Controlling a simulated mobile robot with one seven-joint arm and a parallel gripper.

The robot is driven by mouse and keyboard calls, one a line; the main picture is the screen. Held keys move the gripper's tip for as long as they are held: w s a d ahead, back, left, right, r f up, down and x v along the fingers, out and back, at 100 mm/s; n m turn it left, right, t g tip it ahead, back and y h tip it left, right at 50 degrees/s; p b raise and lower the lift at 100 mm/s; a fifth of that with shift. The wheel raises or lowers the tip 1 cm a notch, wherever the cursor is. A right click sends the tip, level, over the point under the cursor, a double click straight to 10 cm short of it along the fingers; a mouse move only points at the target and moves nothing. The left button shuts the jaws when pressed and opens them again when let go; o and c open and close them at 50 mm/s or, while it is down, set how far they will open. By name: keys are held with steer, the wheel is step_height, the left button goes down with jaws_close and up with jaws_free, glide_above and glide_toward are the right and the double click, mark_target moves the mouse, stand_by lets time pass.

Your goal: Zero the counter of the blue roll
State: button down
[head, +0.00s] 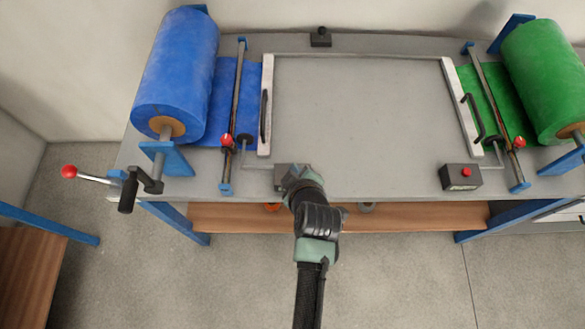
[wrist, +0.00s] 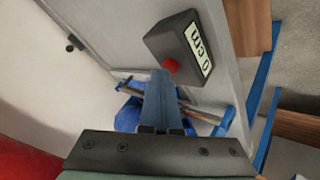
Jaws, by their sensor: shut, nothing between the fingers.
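The blue roll (head: 178,72) lies on its stand at the left of the table, with its blue sheet (head: 225,95) running right. Its counter, a dark box (head: 280,172), is mostly hidden behind my gripper (head: 297,178) in the head view. In the wrist view the counter (wrist: 172,38) shows a red button (wrist: 171,66) and a display (wrist: 198,49) that appears to read 0 cm. My gripper (wrist: 160,76) is shut and empty, its fingertips right by the red button. I cannot tell whether they touch it.
The green roll (head: 545,75) stands at the right, with its own counter (head: 461,177) with a red button. A crank handle (head: 130,190) and a red-knobbed lever (head: 72,172) stick out at the left. The grey table middle (head: 355,110) is clear.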

steer(key=shift+r+p, duration=0.55)
steer(key=shift+r, duration=0.15)
step_height(320, 180, up, 5)
steer(key=p, duration=0.4)
stand_by(0.7)
